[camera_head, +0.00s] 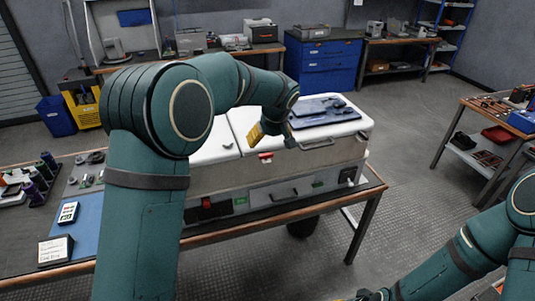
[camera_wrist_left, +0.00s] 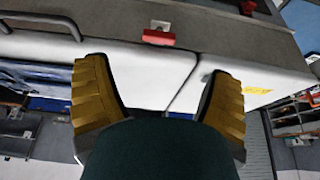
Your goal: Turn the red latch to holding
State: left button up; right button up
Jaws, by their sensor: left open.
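The red latch (camera_head: 265,156) is a small red piece on a pale plate, on the front rim of the white-topped capacitor bank (camera_head: 215,138). In the left wrist view the red latch (camera_wrist_left: 158,37) shows above the gap between my fingers. My left gripper (camera_head: 272,134) is open and empty, above the bank's front edge, close to the latch but apart from it. Its two yellow-brown fingers (camera_wrist_left: 157,75) stand wide apart in the wrist view. My right gripper (camera_head: 368,296) barely shows at the bottom edge, and its jaws are cut off.
The bank stands on a wood-edged workbench (camera_head: 285,213). Blue tools lie on a mat (camera_head: 318,116) on the bank's right lid. A red-and-black switch (camera_head: 207,207) is on the lower front. A tool table (camera_head: 475,145) stands at right, with open floor between.

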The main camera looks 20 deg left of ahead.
aim_at(266, 155)
pick_arm(q)
jog(key=x, duration=0.9)
jog(key=shift+d, duration=0.15)
jog(key=c, duration=1.2)
